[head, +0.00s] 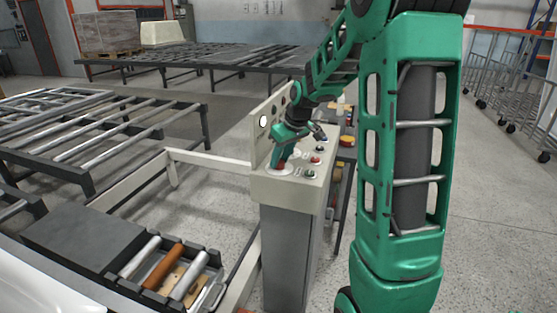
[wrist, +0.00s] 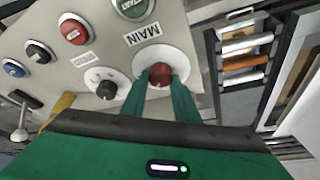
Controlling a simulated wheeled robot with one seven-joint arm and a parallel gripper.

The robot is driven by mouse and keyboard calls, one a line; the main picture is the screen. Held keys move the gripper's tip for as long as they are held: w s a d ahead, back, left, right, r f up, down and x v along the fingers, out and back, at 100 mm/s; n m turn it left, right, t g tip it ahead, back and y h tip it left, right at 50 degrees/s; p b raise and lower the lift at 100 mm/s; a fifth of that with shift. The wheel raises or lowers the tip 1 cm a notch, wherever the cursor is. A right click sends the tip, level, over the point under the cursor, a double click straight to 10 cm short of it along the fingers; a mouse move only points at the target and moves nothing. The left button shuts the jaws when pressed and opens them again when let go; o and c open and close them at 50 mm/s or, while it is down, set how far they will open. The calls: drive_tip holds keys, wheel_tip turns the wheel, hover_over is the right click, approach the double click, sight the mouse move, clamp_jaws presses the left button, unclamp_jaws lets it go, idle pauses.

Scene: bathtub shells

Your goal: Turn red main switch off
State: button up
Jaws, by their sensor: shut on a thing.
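The red main switch (wrist: 161,75) is a red knob on a round white plate, with the label "MAIN" beside it in the wrist view. In the head view the red switch (head: 281,166) shows at the left of the top of the control console (head: 290,187). My gripper (wrist: 160,78) has its two green fingers on either side of the red knob, shut on it. In the head view my gripper (head: 282,160) reaches down onto the console top. The knob's near side is partly hidden by the fingers, and its exact turn angle cannot be told.
In the wrist view, a black rotary knob (wrist: 107,88), a green button (wrist: 130,6), a red button (wrist: 74,30) and a blue button (wrist: 14,68) sit near the switch. Roller frames (head: 90,115) fill the left.

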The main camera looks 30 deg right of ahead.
drive_tip(key=n, duration=0.2)
drive_tip(key=n+y, duration=0.1)
drive_tip(key=n, duration=0.1)
drive_tip(key=shift+w+d+n+y, duration=0.15)
drive_tip(key=shift+n+y, duration=0.15)
drive_tip(key=shift+w+d+r+n+g+y, duration=0.1)
drive_tip(key=shift+n+g+y, duration=0.25)
drive_tip(key=shift+n, duration=0.6)
drive_tip(key=shift+n+g+y, duration=0.25)
drive_tip(key=shift+n+g, duration=0.1)
drive_tip(key=shift+n, duration=0.6)
drive_tip(key=shift+d, duration=0.1)
drive_tip(key=o, duration=1)
drive_tip(key=shift+o, duration=0.3)
drive_tip(key=v, duration=1)
drive_tip(key=shift+r, duration=0.3)
